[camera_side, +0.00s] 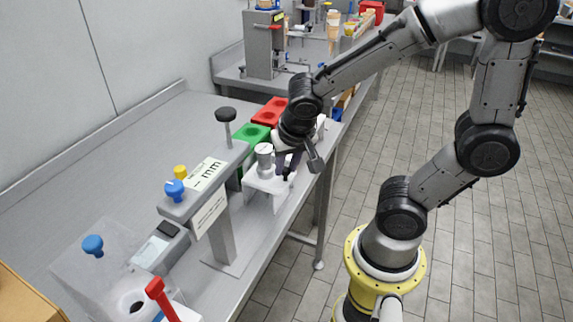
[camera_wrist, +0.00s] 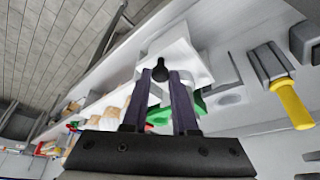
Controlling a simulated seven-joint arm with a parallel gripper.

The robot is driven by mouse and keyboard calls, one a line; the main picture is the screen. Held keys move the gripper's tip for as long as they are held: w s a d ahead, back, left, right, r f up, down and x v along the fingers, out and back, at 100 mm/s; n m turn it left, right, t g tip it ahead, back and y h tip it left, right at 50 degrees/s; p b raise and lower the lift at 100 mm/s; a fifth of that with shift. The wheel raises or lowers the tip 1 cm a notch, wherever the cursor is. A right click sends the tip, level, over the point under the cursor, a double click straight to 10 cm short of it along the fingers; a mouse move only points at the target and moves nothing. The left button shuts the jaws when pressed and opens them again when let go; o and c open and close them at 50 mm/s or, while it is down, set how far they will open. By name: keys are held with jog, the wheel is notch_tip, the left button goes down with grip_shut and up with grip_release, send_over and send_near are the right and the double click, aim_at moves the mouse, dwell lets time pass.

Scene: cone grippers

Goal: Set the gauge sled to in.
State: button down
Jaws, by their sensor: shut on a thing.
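What looks like the gauge sled is a white block (camera_side: 262,184) on the bench, with a silver cylinder (camera_side: 264,156) standing on it. In the wrist view, the white block (camera_wrist: 187,62) lies just beyond my fingertips. My gripper (camera_side: 289,168) reaches down at the block's right side. In the wrist view my gripper (camera_wrist: 161,76) has its two dark fingers on either side of a black knob (camera_wrist: 160,68) and is shut on it. The fingers hide part of the knob. I cannot read any in or out marking.
A grey stand with an "mm" label (camera_side: 207,173) and a black-topped post (camera_side: 226,115) is close on the left. Green (camera_side: 251,136) and red (camera_side: 270,111) blocks sit behind. A red lever (camera_side: 158,291) and blue knob (camera_side: 93,244) are in front. The back-left bench is clear.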

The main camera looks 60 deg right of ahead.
jog(key=a, duration=1.2)
jog(key=shift+a, duration=0.25)
dwell(0.4)
jog(key=shift+w, duration=0.1)
jog(key=c, duration=0.8)
grip_release()
jog(key=shift+o, duration=0.5)
jog(key=v, duration=1.4)
jog(key=shift+d, duration=0.1)
